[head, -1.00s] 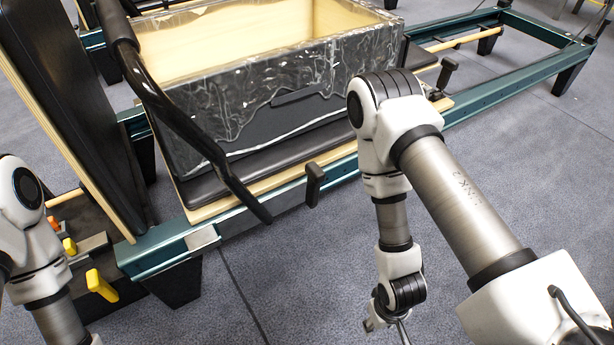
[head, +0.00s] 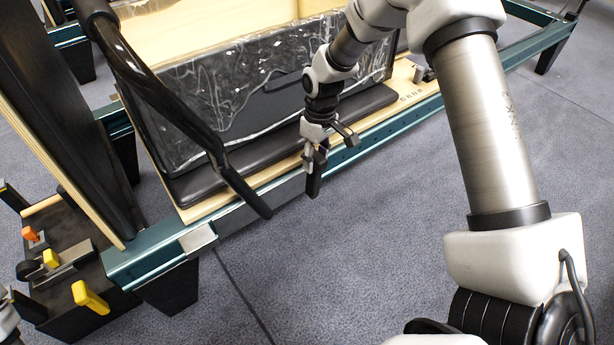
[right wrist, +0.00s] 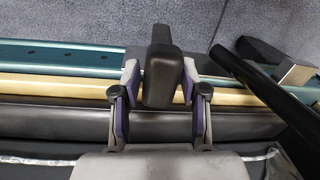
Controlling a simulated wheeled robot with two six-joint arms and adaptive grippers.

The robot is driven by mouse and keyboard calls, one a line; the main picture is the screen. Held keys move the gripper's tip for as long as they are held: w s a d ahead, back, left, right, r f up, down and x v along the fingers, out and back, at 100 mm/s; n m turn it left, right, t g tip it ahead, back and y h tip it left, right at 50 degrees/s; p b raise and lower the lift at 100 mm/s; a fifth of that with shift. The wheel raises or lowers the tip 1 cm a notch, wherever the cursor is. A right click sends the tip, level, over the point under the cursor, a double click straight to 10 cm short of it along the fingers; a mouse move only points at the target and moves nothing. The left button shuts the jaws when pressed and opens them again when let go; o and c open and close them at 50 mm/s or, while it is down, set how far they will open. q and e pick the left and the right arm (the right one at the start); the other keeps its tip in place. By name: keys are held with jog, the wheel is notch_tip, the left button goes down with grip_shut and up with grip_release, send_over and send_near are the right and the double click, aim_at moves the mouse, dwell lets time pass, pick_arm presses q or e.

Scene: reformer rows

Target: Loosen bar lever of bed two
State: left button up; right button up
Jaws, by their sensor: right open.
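A black lever (head: 314,178) stands up at the side rail of the reformer bed in front of me. My right gripper (head: 318,150) is at the lever, reaching over the bed's edge. In the right wrist view, the lever (right wrist: 160,62) stands between the open fingers (right wrist: 161,88) of that gripper, with a narrow gap visible on its right. Whether a finger touches its left side I cannot tell. The lever's lower part is partly hidden. My left gripper is not in view; only a bit of my left arm shows at the lower left corner.
A slanting black bar (head: 170,105) crosses the bed left of the lever and also shows in the right wrist view (right wrist: 245,72). An open box (head: 205,125) stands on the carriage. Yellow (head: 90,297) and orange (head: 30,234) handles are at the left end. The floor in front is clear.

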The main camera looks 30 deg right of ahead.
aim_at(312, 189)
jog(key=f, duration=0.2)
jog(key=f+b, duration=0.2)
jog(key=f, duration=0.1)
jog(key=shift+a+f, duration=0.25)
jog(key=shift+f, duration=0.05)
jog(key=shift+r, duration=0.1)
jog(key=shift+s, duration=0.1)
grip_shut()
